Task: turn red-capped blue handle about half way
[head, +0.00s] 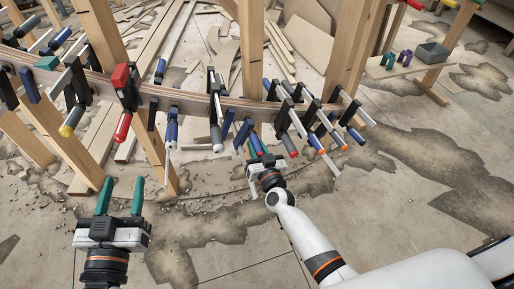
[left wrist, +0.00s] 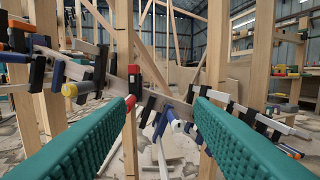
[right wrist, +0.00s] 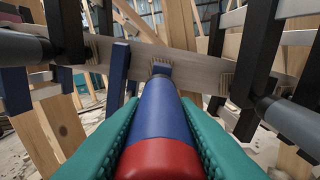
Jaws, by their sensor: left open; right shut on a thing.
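The blue handle with a red cap (right wrist: 162,115) points straight at the camera in the right wrist view, its far end at the wooden stringer (right wrist: 190,70). My right gripper (right wrist: 158,104) has its green fingers on both sides of this handle and is shut on it. In the head view my right gripper (head: 258,153) is just below the stringer, right of centre; the handle is mostly hidden there. My left gripper (head: 123,185) is open and empty, low at the left, apart from the clamps. Its spread green fingers also show in the left wrist view (left wrist: 163,102).
Several other clamps line the stringer, including a red one (head: 122,100), an orange-tipped one (head: 320,146) and a yellow-tipped one (head: 70,123). Wooden posts (head: 150,110) stand along it. A grey bin (head: 432,53) sits on a bench at the back right.

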